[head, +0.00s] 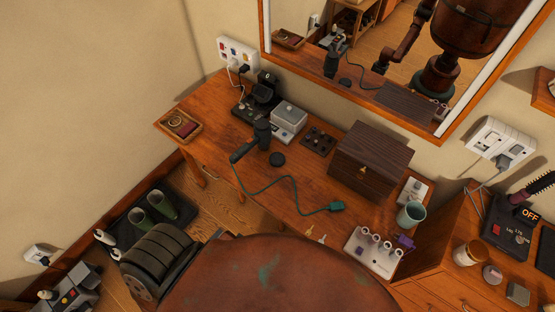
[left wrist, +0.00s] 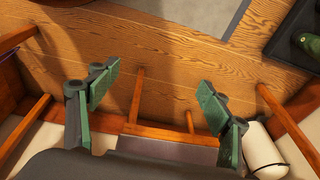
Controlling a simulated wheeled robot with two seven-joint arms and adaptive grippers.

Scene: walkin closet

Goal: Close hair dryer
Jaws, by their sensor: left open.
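The hair dryer (head: 262,133) is dark and lies on the wooden dressing table. Its handle (head: 243,151) sticks out at an angle from the barrel towards the table's front edge, so it looks unfolded. A green cord (head: 285,180) runs from the handle across the table to a loose green plug (head: 337,205). My left gripper (left wrist: 155,85) is open and empty in the left wrist view, with floor and wooden legs behind its green-padded fingers. The dryer does not show there. I cannot make out either gripper in the head view.
A round black piece (head: 277,159) lies beside the dryer. Close behind it are a grey box (head: 289,115) and a black stand (head: 262,92). A wooden chest (head: 370,158) and a cup (head: 410,214) stand to the right. A mirror (head: 400,70) hangs behind.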

